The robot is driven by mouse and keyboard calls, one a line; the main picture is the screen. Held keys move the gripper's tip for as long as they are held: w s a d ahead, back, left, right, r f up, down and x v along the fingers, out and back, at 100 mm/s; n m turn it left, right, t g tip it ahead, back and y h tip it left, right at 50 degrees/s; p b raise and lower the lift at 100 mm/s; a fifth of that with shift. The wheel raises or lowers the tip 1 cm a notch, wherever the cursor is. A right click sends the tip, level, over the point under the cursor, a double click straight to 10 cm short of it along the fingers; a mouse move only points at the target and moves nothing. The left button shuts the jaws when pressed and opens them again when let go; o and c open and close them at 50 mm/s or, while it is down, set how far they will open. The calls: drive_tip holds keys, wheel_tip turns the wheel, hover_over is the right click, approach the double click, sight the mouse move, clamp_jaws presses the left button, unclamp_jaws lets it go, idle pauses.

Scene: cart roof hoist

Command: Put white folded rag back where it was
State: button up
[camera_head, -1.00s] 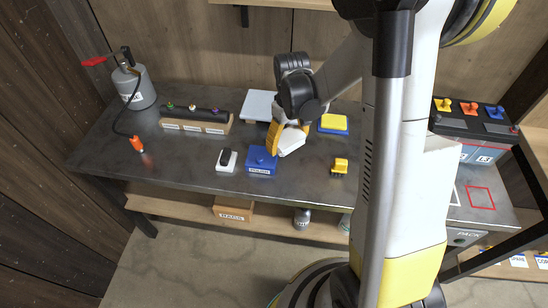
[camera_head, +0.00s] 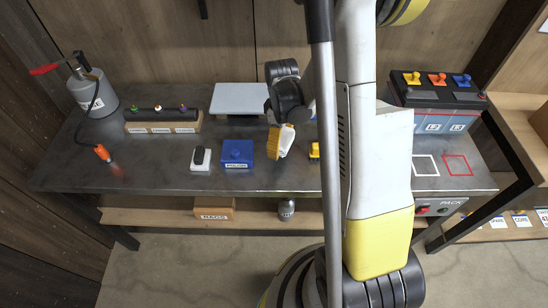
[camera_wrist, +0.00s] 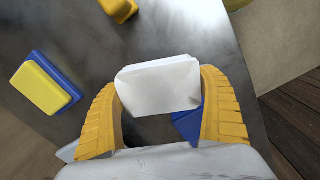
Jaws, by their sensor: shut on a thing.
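The white folded rag (camera_wrist: 158,86) shows in the wrist view as a pale, thick block between two yellow fingers. My gripper (camera_wrist: 162,97) is shut on it, one finger at each side. In the head view my gripper (camera_head: 281,142) hangs over the bench, just right of the blue polish box (camera_head: 237,150). Its fingers largely hide the rag there. A box labelled RAGS (camera_head: 215,211) stands on the lower shelf beneath the bench; its inside is not clear.
A white switch block (camera_head: 200,160), a rack with coloured knobs (camera_head: 163,126) and a grey slab (camera_head: 240,99) are on the bench. A torch canister (camera_head: 92,92) stands left, a battery (camera_head: 440,105) right. The wrist view shows a yellow-and-blue block (camera_wrist: 42,86).

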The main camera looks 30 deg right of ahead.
drive_tip(key=shift+w+a+f+b, duration=0.1)
drive_tip(key=shift+a+f+b, duration=0.05)
drive_tip(key=shift+a+f, duration=0.4)
drive_tip(key=shift+w+a+f+b, duration=0.15)
drive_tip(key=shift+a+f, duration=0.15)
drive_tip(key=shift+a, duration=0.35)
drive_tip(key=shift+s+f+b, duration=0.1)
drive_tip(key=shift+f+b, duration=0.8)
drive_tip(key=shift+f, duration=0.95)
drive_tip(key=shift+f, duration=0.1)
drive_tip(key=shift+f, duration=0.15)
drive_tip(key=o, duration=1.1)
drive_tip(key=shift+c, duration=0.2)
wheel_tip(320, 180, up, 12)
drive_tip(key=p, duration=0.5)
drive_tip(key=s+a+r+m+t, duration=0.3)
drive_tip(key=s+a+r, duration=0.2)
drive_tip(key=r, duration=0.4)
drive_tip(key=s+a+r+m+t, duration=0.3)
drive_tip(key=s+a+r+t, duration=0.1)
drive_tip(key=a+r, duration=0.4)
drive_tip(key=shift+s+a+r+m, duration=0.2)
drive_tip(key=shift+s+r+m, duration=0.1)
drive_tip(key=shift+s+r, duration=0.5)
